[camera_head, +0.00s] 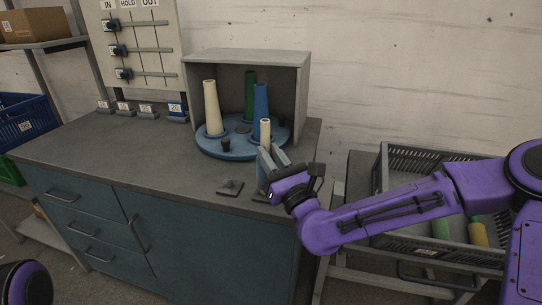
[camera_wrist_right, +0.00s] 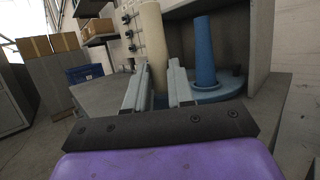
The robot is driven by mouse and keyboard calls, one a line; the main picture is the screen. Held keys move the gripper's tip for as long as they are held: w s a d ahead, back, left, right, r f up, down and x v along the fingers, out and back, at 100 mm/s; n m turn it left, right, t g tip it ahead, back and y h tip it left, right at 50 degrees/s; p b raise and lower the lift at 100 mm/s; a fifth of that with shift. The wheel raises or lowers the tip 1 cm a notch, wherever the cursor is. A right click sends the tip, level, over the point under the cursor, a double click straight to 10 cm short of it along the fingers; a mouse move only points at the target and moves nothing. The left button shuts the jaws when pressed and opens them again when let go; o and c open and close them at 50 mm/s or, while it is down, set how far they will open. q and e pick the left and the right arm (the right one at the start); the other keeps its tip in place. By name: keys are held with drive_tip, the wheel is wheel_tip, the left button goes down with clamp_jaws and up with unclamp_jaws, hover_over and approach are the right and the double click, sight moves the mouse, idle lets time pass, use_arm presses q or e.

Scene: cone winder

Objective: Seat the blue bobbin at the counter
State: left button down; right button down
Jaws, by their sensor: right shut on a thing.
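The blue bobbin (camera_head: 261,103) stands upright on the round blue turntable (camera_head: 212,149) at the back of the counter (camera_head: 120,145). It also shows in the right wrist view (camera_wrist_right: 204,50), right of the fingers. My right gripper (camera_head: 268,158) is shut on a cream bobbin (camera_head: 265,131), held upright at the counter's front right, in front of the turntable. In the right wrist view this cream bobbin (camera_wrist_right: 153,45) rises between the fingers; its lower end is hidden. Another cream bobbin (camera_head: 212,108) and a green bobbin (camera_head: 249,95) stand on the turntable. My left gripper is not in view.
A grey hood (camera_head: 290,90) encloses the turntable's back and sides. A dark small-pegged plate (camera_head: 230,187) lies on the counter's front, left of the right gripper. A grey crate (camera_head: 385,165) stands at the right. A slider board (camera_head: 135,45) stands behind the counter's left part.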

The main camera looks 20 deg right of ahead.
drive_tip(key=shift+f, duration=0.1)
drive_tip(key=c, duration=0.9)
unclamp_jaws()
drive_tip(key=p+v, duration=0.7)
drive_tip(key=v, duration=0.3)
drive_tip(key=shift+s+f, duration=0.15)
drive_tip(key=shift+s, duration=0.1)
drive_tip(key=shift+d, duration=0.1)
